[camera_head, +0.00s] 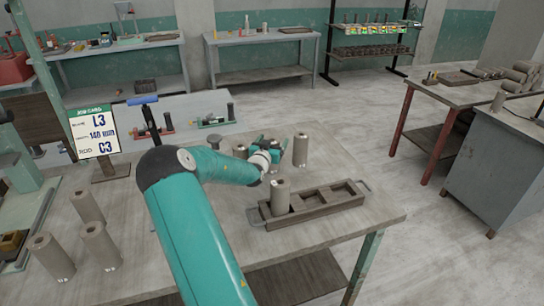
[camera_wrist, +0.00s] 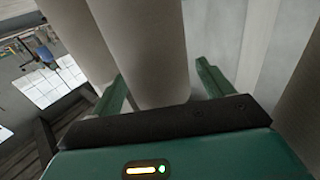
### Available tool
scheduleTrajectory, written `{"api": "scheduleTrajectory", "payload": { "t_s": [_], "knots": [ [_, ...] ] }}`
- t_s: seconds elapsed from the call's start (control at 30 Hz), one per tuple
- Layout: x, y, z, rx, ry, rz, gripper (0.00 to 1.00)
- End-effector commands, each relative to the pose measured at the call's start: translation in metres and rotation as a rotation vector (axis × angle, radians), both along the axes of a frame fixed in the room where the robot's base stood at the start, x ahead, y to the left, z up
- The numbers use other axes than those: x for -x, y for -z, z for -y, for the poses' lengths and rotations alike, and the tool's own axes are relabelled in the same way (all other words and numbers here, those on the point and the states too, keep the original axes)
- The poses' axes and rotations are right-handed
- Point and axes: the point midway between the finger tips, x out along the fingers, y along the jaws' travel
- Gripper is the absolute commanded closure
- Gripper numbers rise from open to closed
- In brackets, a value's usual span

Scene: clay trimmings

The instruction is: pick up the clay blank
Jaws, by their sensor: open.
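Several hollow grey-brown clay blanks stand upright on the table, among them one blank (camera_head: 300,150) just right of my gripper (camera_head: 274,150) and one (camera_head: 240,152) to its left. Another blank (camera_head: 280,199) stands in the tray (camera_head: 330,208). In the wrist view my gripper (camera_wrist: 160,88) is open, with a clay blank (camera_wrist: 142,45) between its green fingers, nearer the left one. Other blanks flank it, one at the left (camera_wrist: 82,35) and one at the right (camera_wrist: 302,100). I cannot tell which blank in the head view is between the fingers, or whether they touch it.
Several more blanks (camera_head: 100,246) stand at the table's left front. The table's front middle is bare. Benches line the back, and a cabinet (camera_head: 495,165) stands right.

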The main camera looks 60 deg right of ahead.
Motion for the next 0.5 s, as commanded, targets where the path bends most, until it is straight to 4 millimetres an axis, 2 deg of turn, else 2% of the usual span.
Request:
{"api": "scheduleTrajectory", "payload": {
  "t_s": [0.1,0.33,0.37,0.5],
  "knots": [
    [-0.0015,0.0,0.012,0.001,0.0,0.0,0.21],
    [-0.002,0.0001,0.0131,-0.001,-0.001,0.0,0.21],
    [-0.002,0.0001,0.0131,-0.001,0.0,0.0,0.24],
    [-0.002,0.0001,0.013,-0.001,0.0,0.0,0.52]
  ]
}}
